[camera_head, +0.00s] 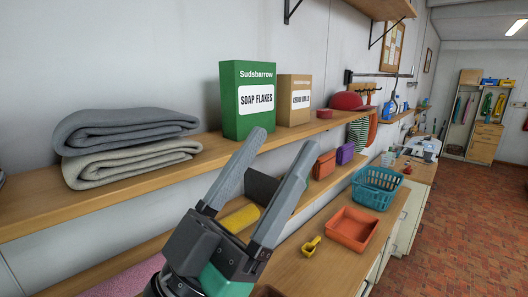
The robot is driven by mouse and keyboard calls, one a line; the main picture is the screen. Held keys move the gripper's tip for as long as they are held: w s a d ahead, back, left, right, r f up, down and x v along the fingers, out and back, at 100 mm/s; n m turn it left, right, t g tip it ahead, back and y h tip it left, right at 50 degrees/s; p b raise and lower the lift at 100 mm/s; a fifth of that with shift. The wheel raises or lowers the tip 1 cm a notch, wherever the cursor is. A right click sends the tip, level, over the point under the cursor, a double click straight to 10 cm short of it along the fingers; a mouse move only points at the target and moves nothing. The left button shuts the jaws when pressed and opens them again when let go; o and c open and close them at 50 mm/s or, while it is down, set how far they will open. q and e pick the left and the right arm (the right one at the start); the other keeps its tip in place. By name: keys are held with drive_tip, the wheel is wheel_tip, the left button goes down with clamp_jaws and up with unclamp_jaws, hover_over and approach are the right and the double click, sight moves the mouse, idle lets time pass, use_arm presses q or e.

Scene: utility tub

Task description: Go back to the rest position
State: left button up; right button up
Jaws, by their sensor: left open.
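My left gripper (278,153) shows at the lower middle of the head view. Its two grey fingers are spread apart and point up and to the right, in front of the shelf edge. No object is seen held between them. My right gripper is not in view.
The upper shelf (30,202) holds folded towels (125,135), a green soap flakes box (249,100) and a tan box (294,100). Below are an orange tray (351,229), a yellow scoop (311,245) and a teal basket (377,188). Brick floor at right is clear.

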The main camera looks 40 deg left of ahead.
use_arm(q)
wheel_tip(320, 180, up, 22)
drive_tip(key=s+p, duration=0.1)
drive_tip(key=p, duration=1.9)
drive_tip(key=shift+s+d+r+t+p, duration=0.25)
drive_tip(key=shift+s+t+p, duration=0.05)
